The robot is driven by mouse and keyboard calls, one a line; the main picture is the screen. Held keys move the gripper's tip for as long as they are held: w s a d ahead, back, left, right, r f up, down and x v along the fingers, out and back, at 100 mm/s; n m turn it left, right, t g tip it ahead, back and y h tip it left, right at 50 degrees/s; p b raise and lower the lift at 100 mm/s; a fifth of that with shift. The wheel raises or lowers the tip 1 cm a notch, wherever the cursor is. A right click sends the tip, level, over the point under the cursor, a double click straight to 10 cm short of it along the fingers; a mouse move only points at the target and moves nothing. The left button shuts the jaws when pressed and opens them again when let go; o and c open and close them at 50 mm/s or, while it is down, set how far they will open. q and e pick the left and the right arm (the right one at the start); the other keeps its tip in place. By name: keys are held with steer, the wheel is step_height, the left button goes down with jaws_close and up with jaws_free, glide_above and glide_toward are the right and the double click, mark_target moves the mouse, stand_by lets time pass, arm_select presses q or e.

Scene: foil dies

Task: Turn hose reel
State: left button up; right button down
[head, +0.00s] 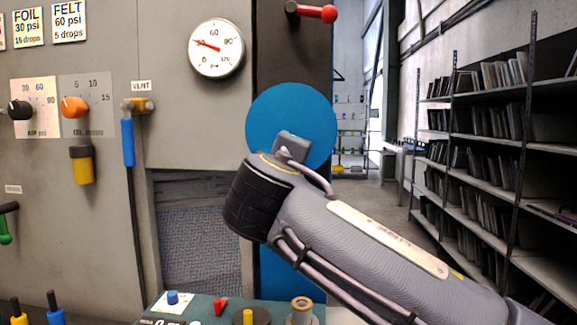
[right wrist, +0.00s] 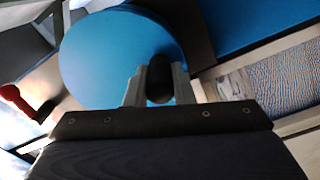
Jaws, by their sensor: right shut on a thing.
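The hose reel shows as a round blue disc (head: 285,108) at the centre of the head view, on the dark post at the panel's right edge. It also fills the upper left of the right wrist view (right wrist: 108,50). My right gripper (right wrist: 159,82) is in front of the disc, its two fingers shut on a black handle (right wrist: 160,72) near the disc's edge. In the head view my right arm covers the disc's lower part, and the handle is hidden. My left gripper is in neither view.
A red-knobbed lever (head: 318,12) sticks out above the disc. A gauge (head: 217,48), an orange knob (head: 74,106) and a blue-handled vent valve (head: 128,142) are on the panel. A green bench top (head: 190,318) with small parts lies below. Shelves (head: 490,150) stand right.

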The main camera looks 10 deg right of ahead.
steer(key=shift+f, duration=0.1)
steer(key=c, duration=1.2)
jaws_free()
steer(key=shift+c, duration=0.2)
steer(key=v, duration=0.8)
steer(key=shift+w, duration=0.1)
